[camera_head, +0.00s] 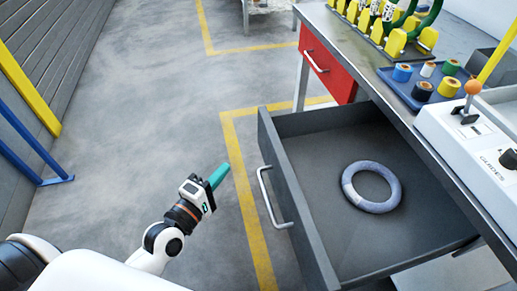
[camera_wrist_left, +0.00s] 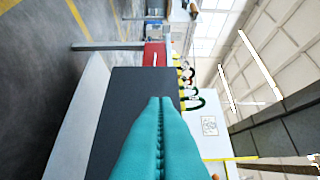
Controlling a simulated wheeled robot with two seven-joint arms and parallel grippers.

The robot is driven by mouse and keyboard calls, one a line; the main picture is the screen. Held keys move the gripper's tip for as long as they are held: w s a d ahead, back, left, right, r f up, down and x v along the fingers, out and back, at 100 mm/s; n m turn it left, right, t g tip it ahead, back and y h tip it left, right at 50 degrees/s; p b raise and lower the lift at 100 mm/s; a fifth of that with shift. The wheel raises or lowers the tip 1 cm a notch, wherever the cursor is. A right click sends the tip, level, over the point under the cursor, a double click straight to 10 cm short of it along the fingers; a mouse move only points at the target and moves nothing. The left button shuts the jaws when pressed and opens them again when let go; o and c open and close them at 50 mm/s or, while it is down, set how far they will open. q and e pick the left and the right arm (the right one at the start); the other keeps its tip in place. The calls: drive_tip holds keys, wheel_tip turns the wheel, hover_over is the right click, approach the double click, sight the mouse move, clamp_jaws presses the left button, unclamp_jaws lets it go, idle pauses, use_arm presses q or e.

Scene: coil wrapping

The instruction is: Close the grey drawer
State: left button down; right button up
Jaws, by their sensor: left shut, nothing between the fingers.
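The grey drawer (camera_head: 299,200) stands pulled out from under the workbench in the head view. A pale curved handle (camera_head: 270,196) is on its front. A grey-blue ring-shaped coil (camera_head: 371,187) lies flat on the drawer floor. My left gripper (camera_head: 219,175), with teal fingers, is shut and empty. It appears to the left of the drawer front in the head view, apart from the handle. In the left wrist view the teal fingers (camera_wrist_left: 160,135) lie together, with a dark grey surface (camera_wrist_left: 125,110) behind them. My right gripper is not in view.
A red drawer (camera_head: 327,68) sits shut beyond the grey one. The bench top holds a blue tray (camera_head: 415,98) of tape rolls, a white control box (camera_head: 470,140) and yellow holders (camera_head: 395,43). Grey floor with yellow lines (camera_head: 238,140) is open to the left.

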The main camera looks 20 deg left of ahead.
use_arm(q)
approach(265, 136)
drive_tip(key=w+a, duration=0.2)
drive_tip(key=w, duration=0.2)
drive_tip(key=shift+w+d+f+b, duration=0.15)
drive_tip(key=shift+w+d+b, duration=0.15)
drive_tip(key=shift+w+d, duration=0.3)
drive_tip(key=shift+w+d+f+b, duration=0.25)
drive_tip(key=shift+w+d, duration=0.15)
drive_tip(key=shift+d, duration=0.4)
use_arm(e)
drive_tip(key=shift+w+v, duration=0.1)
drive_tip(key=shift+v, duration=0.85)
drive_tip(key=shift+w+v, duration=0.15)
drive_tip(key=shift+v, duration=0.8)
use_arm(q)
drive_tip(key=shift+w, duration=0.1)
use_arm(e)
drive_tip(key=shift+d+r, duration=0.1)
